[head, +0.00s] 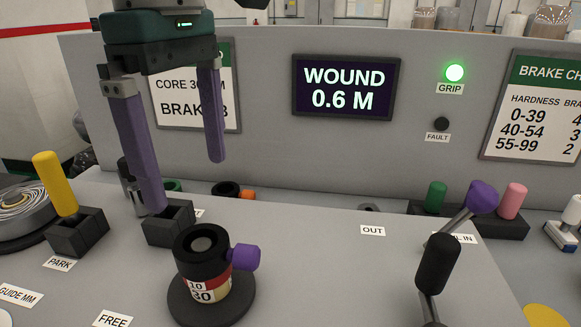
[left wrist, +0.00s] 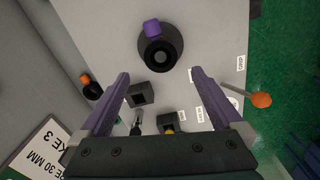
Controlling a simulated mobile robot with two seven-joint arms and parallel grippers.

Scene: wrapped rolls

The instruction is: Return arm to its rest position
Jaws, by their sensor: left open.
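My left gripper (head: 184,185) hangs from the upper left of the head view with its two purple fingers spread wide and nothing between them. It is over the grey console (head: 310,245), above and behind a black dial (head: 203,258) with a purple knob. One finger overlaps the black square socket block (head: 168,226) in the picture; I cannot tell whether they touch. In the left wrist view the open fingers (left wrist: 160,75) point toward the console, with the dial (left wrist: 160,55) ahead between the fingertips. My right gripper is not in view.
A yellow handle (head: 54,182) stands in a block marked PARK. A black-gripped lever (head: 436,268) and a purple-knobbed lever (head: 480,197) rise at the right. The screen (head: 346,87) reads WOUND 0.6 M. The GRIP lamp (head: 455,73) glows green; the FAULT lamp (head: 441,124) is dark.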

